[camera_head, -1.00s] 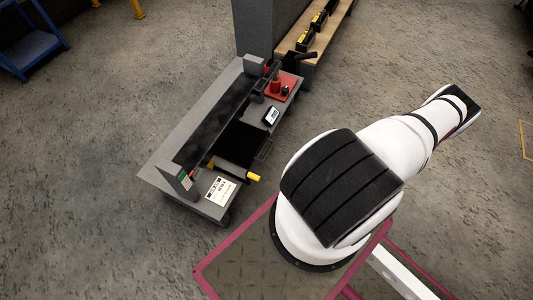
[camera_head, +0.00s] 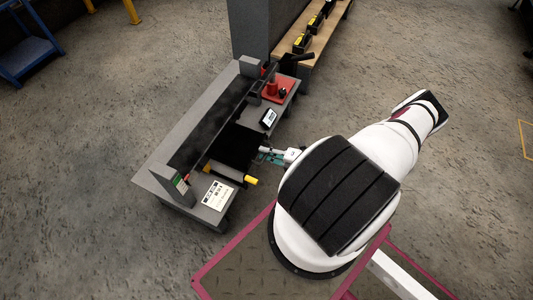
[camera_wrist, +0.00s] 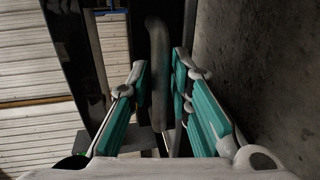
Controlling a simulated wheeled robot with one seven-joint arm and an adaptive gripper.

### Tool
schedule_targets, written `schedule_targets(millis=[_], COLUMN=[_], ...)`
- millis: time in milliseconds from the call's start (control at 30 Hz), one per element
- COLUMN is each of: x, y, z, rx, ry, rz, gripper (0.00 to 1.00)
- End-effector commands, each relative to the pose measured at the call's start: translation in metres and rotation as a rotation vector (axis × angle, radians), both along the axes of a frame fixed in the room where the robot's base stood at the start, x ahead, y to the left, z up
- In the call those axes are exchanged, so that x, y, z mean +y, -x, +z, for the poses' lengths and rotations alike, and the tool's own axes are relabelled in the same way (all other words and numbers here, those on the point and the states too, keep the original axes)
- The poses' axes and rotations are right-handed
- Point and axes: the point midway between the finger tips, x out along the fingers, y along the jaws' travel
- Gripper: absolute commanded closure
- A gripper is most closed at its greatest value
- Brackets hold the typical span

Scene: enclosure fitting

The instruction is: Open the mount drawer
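The grey workbench unit (camera_head: 160,160) stands left of my arm in the head view, with a dark recess (camera_head: 232,146) in its middle that I take to be the mount drawer's place. My gripper (camera_head: 268,156) is at the bench's near side, beside this recess. In the wrist view my gripper (camera_wrist: 161,85) is open, its two teal-padded fingers on either side of a dark upright bar handle (camera_wrist: 158,60). The bar's lower end is partly hidden, and the drawer's opening cannot be made out clearly.
A yellow-tipped part (camera_head: 250,180) sticks out of the bench's near side, close to my gripper. A red fixture (camera_head: 279,90), a small display (camera_head: 268,118) and a white label sheet (camera_head: 218,195) are on the bench. A wooden shelf (camera_head: 325,35) with black boxes is behind.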

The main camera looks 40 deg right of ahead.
Motion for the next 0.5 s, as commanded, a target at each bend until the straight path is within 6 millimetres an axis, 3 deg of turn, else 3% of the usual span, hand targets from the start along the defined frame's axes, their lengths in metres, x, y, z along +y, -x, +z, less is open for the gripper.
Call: schedule_targets(millis=[233,267,333,500], x=[0.0006,0.0006,0.0006,0.0005], y=[-0.0008,-0.0008,-0.0007,-0.0006], z=[-0.0001,-0.0001,-0.0001,-0.0002], rx=[0.000,0.000,0.000,0.000], ry=[0.000,0.000,0.000,0.000], rz=[0.001,0.001,0.001,0.001], gripper=[0.81,0.83,0.99,1.00])
